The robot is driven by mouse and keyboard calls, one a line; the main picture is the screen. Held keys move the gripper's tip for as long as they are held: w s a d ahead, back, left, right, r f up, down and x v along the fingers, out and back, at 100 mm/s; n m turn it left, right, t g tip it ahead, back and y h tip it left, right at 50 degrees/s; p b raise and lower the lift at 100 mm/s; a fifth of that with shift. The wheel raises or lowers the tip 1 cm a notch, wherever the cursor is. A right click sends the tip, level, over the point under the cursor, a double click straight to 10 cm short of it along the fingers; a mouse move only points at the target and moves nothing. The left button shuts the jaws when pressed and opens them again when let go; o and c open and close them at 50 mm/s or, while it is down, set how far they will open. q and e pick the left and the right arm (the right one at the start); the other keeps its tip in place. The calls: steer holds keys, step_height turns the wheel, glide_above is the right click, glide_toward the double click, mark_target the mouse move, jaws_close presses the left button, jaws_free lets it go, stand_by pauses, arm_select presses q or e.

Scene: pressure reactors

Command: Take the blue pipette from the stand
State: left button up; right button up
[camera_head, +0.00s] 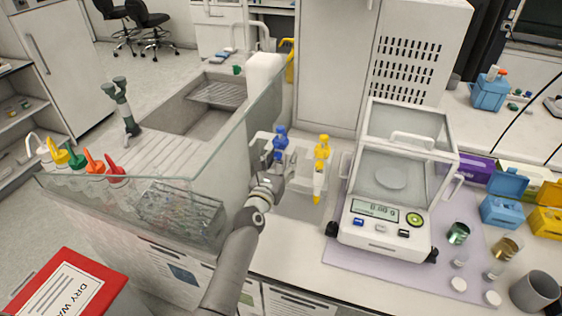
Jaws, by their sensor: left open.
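The blue pipette (281,137) is upright at the middle of the counter, left of a yellow pipette (319,178). Only its blue upper part shows clearly; its lower part is hidden behind my gripper. The pale pipette stand (303,160) is hard to make out against the white counter. My left gripper (271,153) is open, right by the blue pipette on its near left side. I cannot tell whether its fingers touch the pipette or are around it. My right gripper is not in view.
A glass panel (262,118) rises close to the left of my gripper. A balance (391,190) stands to the right on a lilac mat (350,262). A sink (205,105) and several squeeze bottles (78,160) are at left. Blue and yellow boxes are at far right.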

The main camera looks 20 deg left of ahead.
arm_select(q)
steer(key=shift+s+r, duration=0.1)
steer(key=shift+c, duration=1.2)
jaws_close()
steer(key=shift+r, duration=0.1)
steer(key=shift+r+p, duration=0.9)
steer(key=shift+p, duration=0.05)
steer(key=s+p, duration=0.2)
steer(key=s, duration=1.6)
steer(key=shift+a+f, duration=0.25)
steer(key=shift+a, duration=0.05)
